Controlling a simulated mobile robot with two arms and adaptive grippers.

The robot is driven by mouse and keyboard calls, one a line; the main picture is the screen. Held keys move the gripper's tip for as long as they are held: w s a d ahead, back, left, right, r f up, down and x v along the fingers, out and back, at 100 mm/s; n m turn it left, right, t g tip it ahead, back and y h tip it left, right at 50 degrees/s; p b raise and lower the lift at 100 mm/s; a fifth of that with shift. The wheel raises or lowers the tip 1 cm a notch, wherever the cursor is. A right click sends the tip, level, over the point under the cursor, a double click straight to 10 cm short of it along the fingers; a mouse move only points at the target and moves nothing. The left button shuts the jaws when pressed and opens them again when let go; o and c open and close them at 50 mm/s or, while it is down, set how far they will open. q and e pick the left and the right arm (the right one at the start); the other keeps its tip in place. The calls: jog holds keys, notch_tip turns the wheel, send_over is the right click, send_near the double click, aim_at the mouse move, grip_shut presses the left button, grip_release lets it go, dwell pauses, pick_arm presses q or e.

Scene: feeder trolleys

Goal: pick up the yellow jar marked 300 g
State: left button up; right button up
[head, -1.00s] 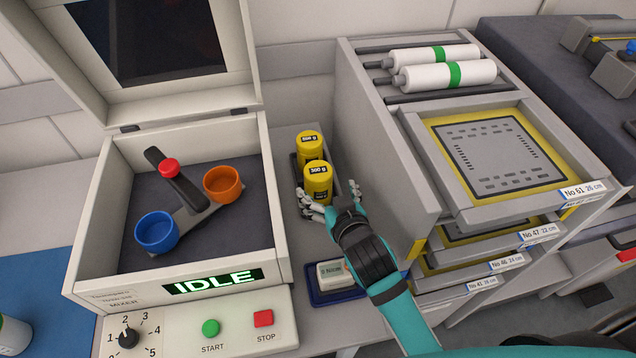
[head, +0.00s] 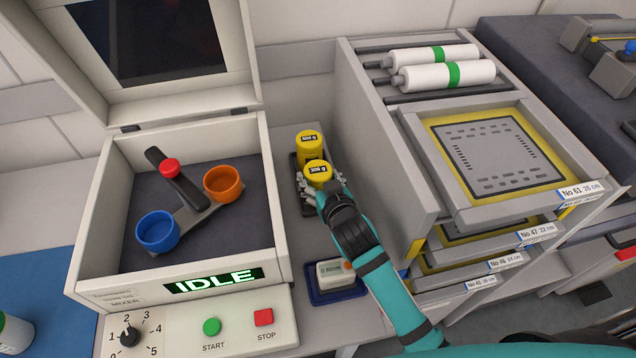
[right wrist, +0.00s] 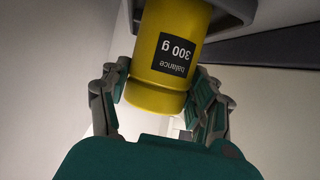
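The yellow jar (head: 317,170) stands in front of a second yellow jar (head: 309,146) in a narrow dark tray (head: 305,208). In the right wrist view the front jar (right wrist: 165,55) shows a black label reading "balance 300 g", upside down in the picture. My right gripper (head: 322,187) is at the front jar, hiding its lower part in the head view. In the right wrist view the fingers of my right gripper (right wrist: 160,90) lie close against both sides of the jar and appear shut on it. My left gripper is not in view.
The open mixer box (head: 185,290) with blue and orange cups stands left of the jars. The grey stencil rack (head: 385,165) rises close on the right. A small white device lies in a blue tray (head: 338,297) in front.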

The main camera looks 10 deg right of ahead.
jog(key=shift+r, duration=0.1)
jog(key=c, duration=0.9)
